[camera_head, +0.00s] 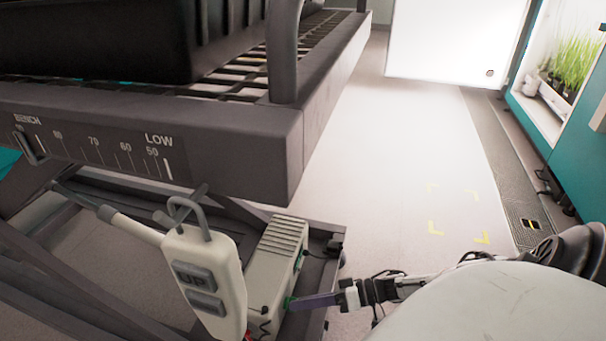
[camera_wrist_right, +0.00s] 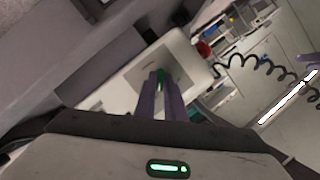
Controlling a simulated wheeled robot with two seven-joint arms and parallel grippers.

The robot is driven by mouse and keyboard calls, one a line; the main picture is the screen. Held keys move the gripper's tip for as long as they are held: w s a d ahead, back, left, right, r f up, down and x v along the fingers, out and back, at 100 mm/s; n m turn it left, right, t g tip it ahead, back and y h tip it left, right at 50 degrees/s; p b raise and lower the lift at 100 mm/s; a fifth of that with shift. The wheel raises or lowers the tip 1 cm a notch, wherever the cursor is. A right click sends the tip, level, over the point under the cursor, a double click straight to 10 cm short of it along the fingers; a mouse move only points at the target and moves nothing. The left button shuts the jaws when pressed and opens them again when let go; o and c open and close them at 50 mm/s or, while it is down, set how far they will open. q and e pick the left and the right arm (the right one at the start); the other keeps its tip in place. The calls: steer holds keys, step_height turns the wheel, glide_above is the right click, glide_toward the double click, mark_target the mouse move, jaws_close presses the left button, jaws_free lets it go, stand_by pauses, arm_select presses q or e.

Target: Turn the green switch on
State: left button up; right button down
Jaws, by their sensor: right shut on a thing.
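The green switch (camera_head: 287,301) is on the side of a pale vented box (camera_head: 277,250) low on the frame of the bench lift. In the right wrist view the green switch (camera_wrist_right: 160,76) shows between my fingertips, against a light panel (camera_wrist_right: 165,62). My right gripper (camera_head: 292,303), with purple fingers, reaches in from the right and is shut on the switch. The fingers (camera_wrist_right: 160,80) hide most of the switch, so its on or off position cannot be told. My left gripper is not in view.
A hand control marked UP (camera_head: 205,280) hangs beside the box. The dark bench edge (camera_head: 230,150) with a height scale overhangs it. A red knob (camera_wrist_right: 203,48) and a coiled black cable (camera_wrist_right: 262,68) are close by in the wrist view. The floor (camera_head: 385,190) to the right is clear.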

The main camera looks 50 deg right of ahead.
steer(key=c, duration=1.8)
jaws_free()
steer(key=shift+c, duration=0.2)
steer(key=shift+d, duration=0.1)
